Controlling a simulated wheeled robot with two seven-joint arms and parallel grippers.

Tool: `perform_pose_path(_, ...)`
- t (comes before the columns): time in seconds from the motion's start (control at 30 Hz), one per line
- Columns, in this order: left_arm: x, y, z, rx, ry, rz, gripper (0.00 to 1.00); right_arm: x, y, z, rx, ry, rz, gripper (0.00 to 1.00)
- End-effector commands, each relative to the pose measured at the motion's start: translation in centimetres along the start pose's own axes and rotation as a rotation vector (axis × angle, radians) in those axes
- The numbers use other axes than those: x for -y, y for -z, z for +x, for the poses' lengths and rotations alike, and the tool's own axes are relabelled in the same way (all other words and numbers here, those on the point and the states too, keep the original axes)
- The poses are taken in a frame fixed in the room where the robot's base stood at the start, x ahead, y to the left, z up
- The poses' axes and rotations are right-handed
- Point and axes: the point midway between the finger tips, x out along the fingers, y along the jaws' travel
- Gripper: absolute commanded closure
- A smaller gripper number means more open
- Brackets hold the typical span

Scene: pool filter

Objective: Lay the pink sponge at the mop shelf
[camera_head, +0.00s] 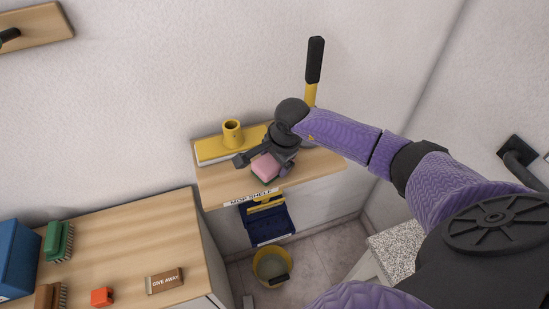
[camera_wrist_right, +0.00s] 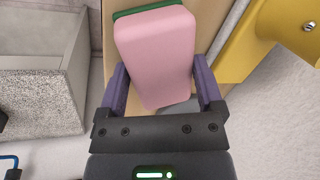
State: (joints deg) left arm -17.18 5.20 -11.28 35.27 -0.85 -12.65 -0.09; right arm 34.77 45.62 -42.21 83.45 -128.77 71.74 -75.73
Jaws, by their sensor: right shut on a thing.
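The pink sponge (camera_head: 265,167) is held in my right gripper (camera_head: 270,162), over the mop shelf (camera_head: 222,184). In the right wrist view the sponge (camera_wrist_right: 156,52), pink with a green layer at its far end, sits between the two purple fingers of the right gripper (camera_wrist_right: 163,88). I cannot tell whether the sponge touches the shelf board. The shelf is a wooden board on the wall with a "MOP SHELF" label (camera_head: 251,197) on its front edge. My left gripper does not show.
A yellow mop head (camera_head: 232,134) lies at the back of the shelf. A yellow pole with a black grip (camera_head: 314,62) stands behind my gripper.

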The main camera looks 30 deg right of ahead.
Motion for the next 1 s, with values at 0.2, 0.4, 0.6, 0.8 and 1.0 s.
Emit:
perform_pose_path(0.2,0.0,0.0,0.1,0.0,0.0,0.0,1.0,0.0,0.0,0.1,0.0,0.0,0.0,0.0)
perform_pose_path(0.4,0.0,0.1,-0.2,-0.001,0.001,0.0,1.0,0.1,0.0,-0.5,0.0,0.001,0.0,0.0)
perform_pose_path(0.6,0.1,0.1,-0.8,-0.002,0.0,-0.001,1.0,0.1,0.1,-4.7,-0.003,0.003,-0.002,0.0)
perform_pose_path(0.8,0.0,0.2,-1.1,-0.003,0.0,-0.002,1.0,0.1,0.1,-9.8,-0.003,0.003,-0.002,0.0)
perform_pose_path(1.0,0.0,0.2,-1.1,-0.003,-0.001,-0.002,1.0,0.0,0.0,-12.0,-0.001,0.0,0.0,0.0)
